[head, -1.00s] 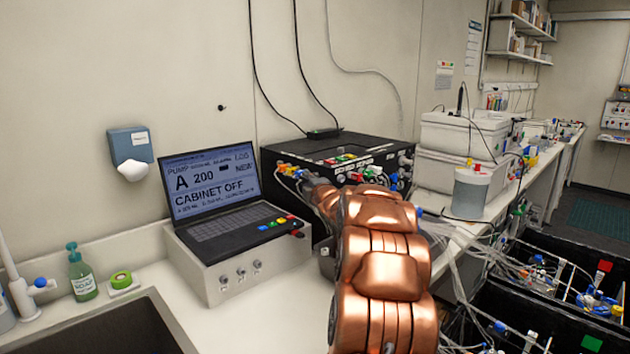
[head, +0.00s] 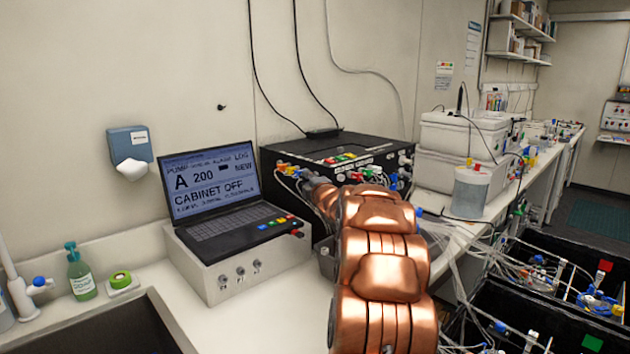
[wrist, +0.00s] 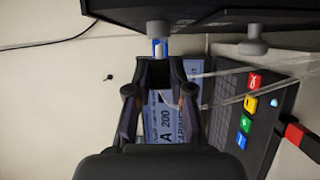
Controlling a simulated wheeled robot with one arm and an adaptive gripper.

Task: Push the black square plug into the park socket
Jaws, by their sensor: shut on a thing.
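My gripper (wrist: 158,75) is in the middle of the wrist view, its dark fingers shut on a small piece. The piece's blue-and-white end (wrist: 159,47) shows at the fingertips, close to a grey round knob (wrist: 158,28) under the black cabinet edge. The rest of the held piece is hidden between the fingers, so I cannot make out a square black body. Clear tubes (wrist: 225,100) run off to the right from near the fingers. In the head view my copper arm hides my gripper and the held piece at the black cabinet (head: 330,150). I cannot make out the park socket.
A laptop (head: 220,190) reading "CABINET OFF" stands on a white box left of my arm. Coloured connectors (head: 350,160) line the cabinet front. A second grey knob (wrist: 253,42) is to the right in the wrist view. Loose tubes and black trays (head: 555,270) lie right.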

